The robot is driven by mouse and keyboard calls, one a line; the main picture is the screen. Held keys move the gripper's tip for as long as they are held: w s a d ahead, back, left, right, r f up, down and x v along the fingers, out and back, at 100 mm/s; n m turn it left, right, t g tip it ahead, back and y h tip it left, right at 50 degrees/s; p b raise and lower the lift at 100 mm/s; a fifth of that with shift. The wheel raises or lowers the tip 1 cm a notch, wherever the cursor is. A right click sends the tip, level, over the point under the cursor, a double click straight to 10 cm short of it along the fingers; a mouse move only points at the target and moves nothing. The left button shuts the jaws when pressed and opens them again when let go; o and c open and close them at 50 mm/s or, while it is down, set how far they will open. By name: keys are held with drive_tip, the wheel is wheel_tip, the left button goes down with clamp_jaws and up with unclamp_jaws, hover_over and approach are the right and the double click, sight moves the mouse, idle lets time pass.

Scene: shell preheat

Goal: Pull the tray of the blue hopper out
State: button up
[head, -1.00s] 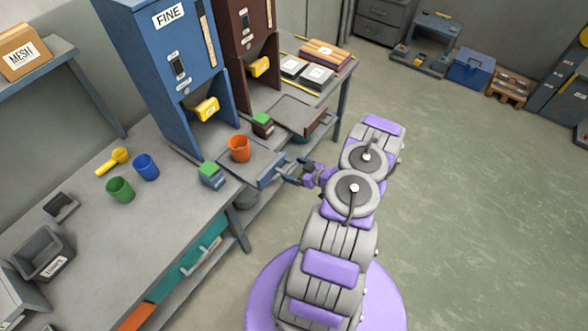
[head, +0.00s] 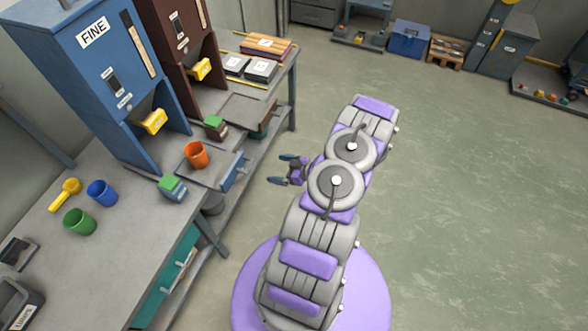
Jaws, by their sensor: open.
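The blue hopper (head: 85,62), labelled FINE, stands on the bench at the left with a yellow lever (head: 154,121) on its front. Its grey tray (head: 214,172) lies low in front of it and reaches out past the bench edge, with a blue front and handle (head: 235,170) at the outer end. An orange cup (head: 196,155) stands upright at the tray, in front of the hopper. My gripper (head: 279,169) is open and empty, pointing left toward the handle. A clear gap of floor shows between its fingertips and the handle.
A dark red hopper (head: 178,35) with its own tray (head: 245,110) stands behind the blue one. Blue (head: 102,193) and green cups (head: 80,222) and a yellow scoop (head: 65,193) sit at left. The floor at right is free.

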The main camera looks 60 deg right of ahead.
drive_tip(key=v, duration=0.6)
idle(0.6)
